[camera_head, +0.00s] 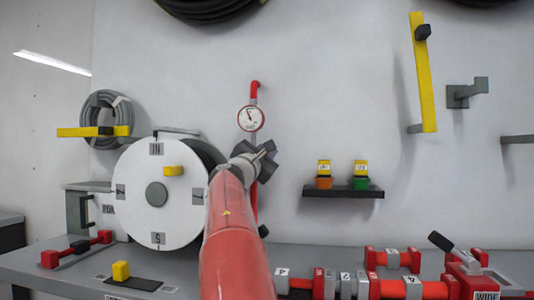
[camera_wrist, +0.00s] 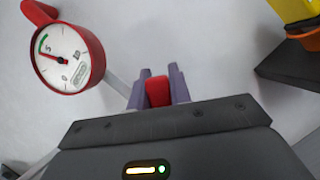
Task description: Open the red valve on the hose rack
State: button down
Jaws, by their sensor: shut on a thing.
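My gripper (camera_head: 265,153) is at the wall, just below and right of a round gauge (camera_head: 250,118) on a red vertical pipe (camera_head: 254,91). In the wrist view my gripper (camera_wrist: 158,88) has its two grey-purple fingers closed on both sides of a small red piece, which looks like the red valve's handle (camera_wrist: 158,93). The rest of the valve is hidden behind my gripper and arm in the head view. The gauge (camera_wrist: 68,58), with a red rim and white dial, is at upper left in the wrist view.
A white hose reel (camera_head: 140,212) stands left of my arm. A black shelf (camera_head: 345,192) with an orange and a green yellow-topped item is to the right. A grey bench (camera_head: 55,265) with red fittings runs below. A yellow bar (camera_head: 423,75) hangs at upper right.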

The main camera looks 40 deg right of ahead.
jog(key=c, duration=1.3)
grip_release()
jog(key=shift+b+v, duration=1.75)
jog(key=shift+v, duration=2.2)
